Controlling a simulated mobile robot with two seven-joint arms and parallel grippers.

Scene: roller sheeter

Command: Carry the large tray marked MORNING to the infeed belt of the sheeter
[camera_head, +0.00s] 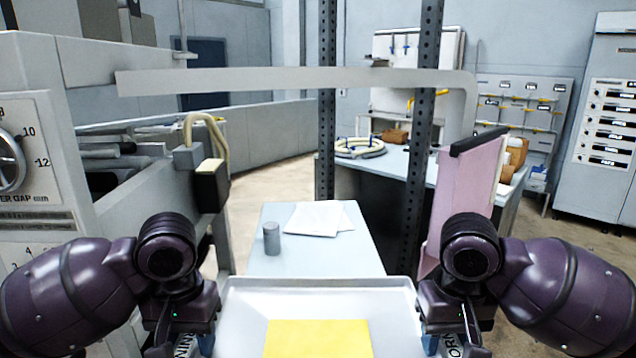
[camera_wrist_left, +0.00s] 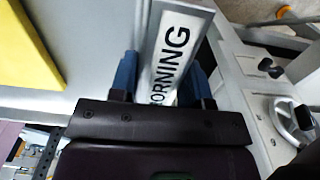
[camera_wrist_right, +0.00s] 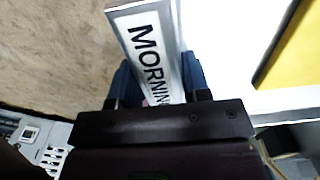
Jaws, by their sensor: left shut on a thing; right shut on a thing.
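The large pale tray (camera_head: 317,284) is in front of me at the bottom of the head view, with a yellow slab (camera_head: 318,338) lying in it. MORNING is lettered on its end walls, partly covered by my fingers. My left gripper (camera_head: 190,338) is shut on the left wall; its blue fingers straddle the lettered rim in the left wrist view (camera_wrist_left: 160,80). My right gripper (camera_head: 445,338) is shut on the right wall, likewise in the right wrist view (camera_wrist_right: 158,80). The grey sheeter (camera_head: 50,140) with a gap dial stands left. I cannot clearly make out its infeed belt.
A small table (camera_head: 330,258) with papers (camera_head: 312,218) and a grey cylinder (camera_head: 271,238) lies just beyond the tray. A grey bar (camera_head: 290,80) crosses ahead. Dark perforated posts (camera_head: 327,130) and a pink panel (camera_head: 466,185) stand ahead and right. A workbench (camera_head: 400,165) is behind.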

